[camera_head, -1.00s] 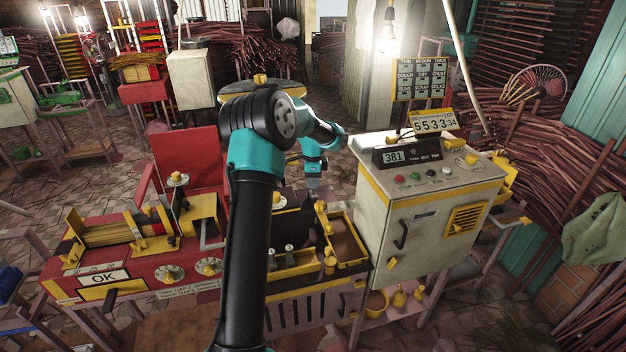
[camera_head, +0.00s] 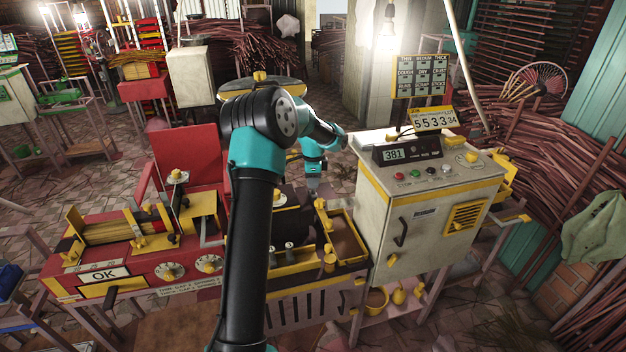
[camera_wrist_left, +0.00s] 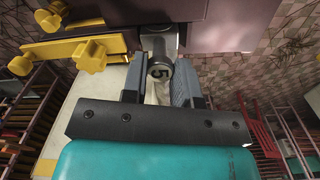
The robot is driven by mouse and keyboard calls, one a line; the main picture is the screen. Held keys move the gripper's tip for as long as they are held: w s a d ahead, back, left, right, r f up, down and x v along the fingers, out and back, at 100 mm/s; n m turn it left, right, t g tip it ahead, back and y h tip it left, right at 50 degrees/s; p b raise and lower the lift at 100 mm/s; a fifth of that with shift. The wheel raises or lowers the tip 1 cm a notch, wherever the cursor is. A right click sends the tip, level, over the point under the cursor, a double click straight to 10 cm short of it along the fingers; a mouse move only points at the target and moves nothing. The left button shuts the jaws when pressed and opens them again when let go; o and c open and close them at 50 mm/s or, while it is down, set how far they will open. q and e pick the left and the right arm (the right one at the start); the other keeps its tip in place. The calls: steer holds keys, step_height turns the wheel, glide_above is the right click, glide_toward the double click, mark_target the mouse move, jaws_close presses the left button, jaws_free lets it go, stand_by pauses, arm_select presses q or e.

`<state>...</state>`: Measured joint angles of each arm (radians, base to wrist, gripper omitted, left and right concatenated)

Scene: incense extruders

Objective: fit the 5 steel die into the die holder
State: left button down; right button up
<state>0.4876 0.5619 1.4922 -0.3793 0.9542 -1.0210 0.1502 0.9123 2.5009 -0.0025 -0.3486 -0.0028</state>
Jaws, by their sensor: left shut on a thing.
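In the left wrist view my left gripper (camera_wrist_left: 160,88) is shut on the steel die (camera_wrist_left: 161,70), a small grey cylinder with a dark "5" on its face. The die sits between the two fingers, just under a grey metal part (camera_wrist_left: 159,42) that may be the die holder; I cannot tell whether they touch. In the head view my left gripper (camera_head: 314,186) points down behind the yellow-edged tray, and the die is too small to make out there. My right gripper is not in view.
A yellow-edged tray (camera_head: 362,257) and a cream cabinet (camera_head: 425,240) with a 381 display stand right of the gripper. Yellow knobs (camera_wrist_left: 89,55) sit close to the left of the fingers. A red machine (camera_head: 130,262) with dials is at left.

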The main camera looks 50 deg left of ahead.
arm_select(q)
steer(key=shift+f, duration=0.5)
stand_by(0.4)
steer(key=c, duration=0.8)
jaws_free()
step_height(320, 180, up, 17)
steer(key=shift+r, duration=0.2)
stand_by(0.6)
